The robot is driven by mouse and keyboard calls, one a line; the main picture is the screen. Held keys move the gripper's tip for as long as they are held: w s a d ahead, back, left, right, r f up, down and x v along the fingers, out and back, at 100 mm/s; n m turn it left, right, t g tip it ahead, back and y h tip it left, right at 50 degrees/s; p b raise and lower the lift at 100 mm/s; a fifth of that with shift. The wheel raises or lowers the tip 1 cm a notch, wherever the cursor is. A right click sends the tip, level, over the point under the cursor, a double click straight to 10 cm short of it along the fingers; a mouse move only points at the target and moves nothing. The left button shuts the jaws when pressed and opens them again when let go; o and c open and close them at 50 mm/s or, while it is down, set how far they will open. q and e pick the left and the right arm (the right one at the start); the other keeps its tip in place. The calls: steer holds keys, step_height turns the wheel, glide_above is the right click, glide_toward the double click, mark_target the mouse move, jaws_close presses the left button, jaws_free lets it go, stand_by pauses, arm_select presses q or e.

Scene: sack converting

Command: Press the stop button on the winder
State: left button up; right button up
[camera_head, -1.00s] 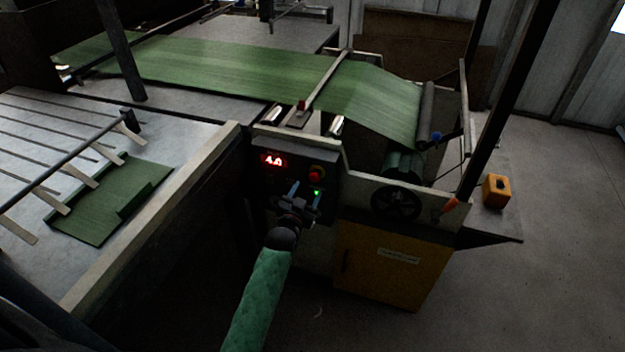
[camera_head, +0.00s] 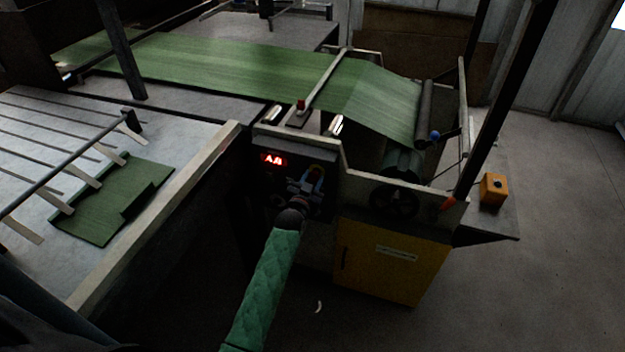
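The winder's dark control panel (camera_head: 265,178) is in the middle of the head view, with a lit red display (camera_head: 273,159). My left gripper (camera_head: 309,178), on the green-sleeved arm, is at the right part of this panel, over the spot of the red button with a yellow surround. The gripper hides the red button and the green light. Whether it touches the button cannot be told. The fingers are dark and blurred against the panel, so their opening is unclear. My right gripper is not in view.
Green woven web (camera_head: 230,70) runs over the machine to a roll (camera_head: 403,160) on the right. A yellow cabinet (camera_head: 390,268) is below. An orange box (camera_head: 493,190) with a black button stands at right. A green sack piece (camera_head: 110,205) lies on the left table.

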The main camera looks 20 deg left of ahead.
arm_select(q)
jaws_close()
steer(key=shift+w, duration=0.45)
steer(key=shift+r, duration=0.1)
steer(key=shift+o, duration=1.1)
jaws_free()
steer(key=o, duration=0.5)
steer(key=shift+w, duration=0.1)
steer(key=shift+c, duration=0.2)
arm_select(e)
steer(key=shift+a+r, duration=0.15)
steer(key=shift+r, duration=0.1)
